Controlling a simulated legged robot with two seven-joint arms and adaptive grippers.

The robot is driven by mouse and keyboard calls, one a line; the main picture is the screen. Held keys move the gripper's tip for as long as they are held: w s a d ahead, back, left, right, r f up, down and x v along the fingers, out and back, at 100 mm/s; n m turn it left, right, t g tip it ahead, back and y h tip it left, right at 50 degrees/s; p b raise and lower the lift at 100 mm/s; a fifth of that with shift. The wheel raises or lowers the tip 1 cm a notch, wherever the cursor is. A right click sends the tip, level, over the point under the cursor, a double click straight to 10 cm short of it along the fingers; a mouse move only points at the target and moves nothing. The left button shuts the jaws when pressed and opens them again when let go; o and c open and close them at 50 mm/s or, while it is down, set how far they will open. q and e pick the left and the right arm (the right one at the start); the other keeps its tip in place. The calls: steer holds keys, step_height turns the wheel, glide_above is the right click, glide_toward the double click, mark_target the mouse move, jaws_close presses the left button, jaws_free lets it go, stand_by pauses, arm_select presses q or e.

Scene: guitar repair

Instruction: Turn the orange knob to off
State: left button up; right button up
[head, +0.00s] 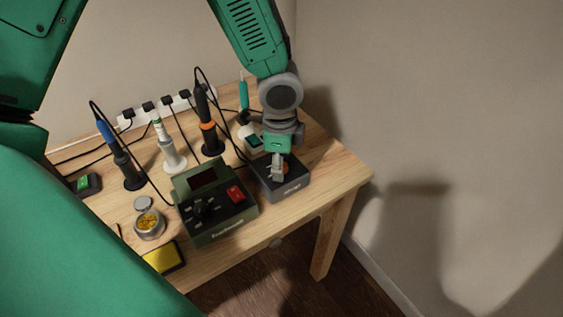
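A small dark grey box (288,188) sits near the right end of the wooden table. A little orange, seemingly the orange knob (285,169), shows on its top. My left gripper (277,172) points down over this box, with its grey fingers right at the knob. The fingers cover much of the knob, so its setting is hidden. I cannot tell whether the fingers touch it or grip it. My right gripper is not in view.
A green station (213,232) with a red switch stands left of the box. Several soldering irons in stands, including a blue one (124,163), a tin (149,224), a yellow sponge (161,258) and a power strip (139,121) are on the table (333,172). Its right end is clear.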

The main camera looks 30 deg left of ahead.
arm_select(q)
steer(key=shift+d, duration=0.15)
jaws_close()
steer(key=shift+r, duration=0.1)
steer(key=shift+w+r+n+p, duration=0.1)
steer(key=shift+n+p, duration=0.65)
steer(key=shift+n, duration=0.25)
steer(key=n+p, duration=0.2)
steer(key=n, duration=0.1)
steer(key=shift+n, duration=0.3)
steer(key=n+p, duration=0.2)
steer(key=n, duration=0.1)
steer(key=shift+w, duration=0.15)
steer(key=shift+n+y+p, duration=0.3)
steer(key=shift+n+p, duration=0.25)
steer(key=shift+n, duration=0.55)
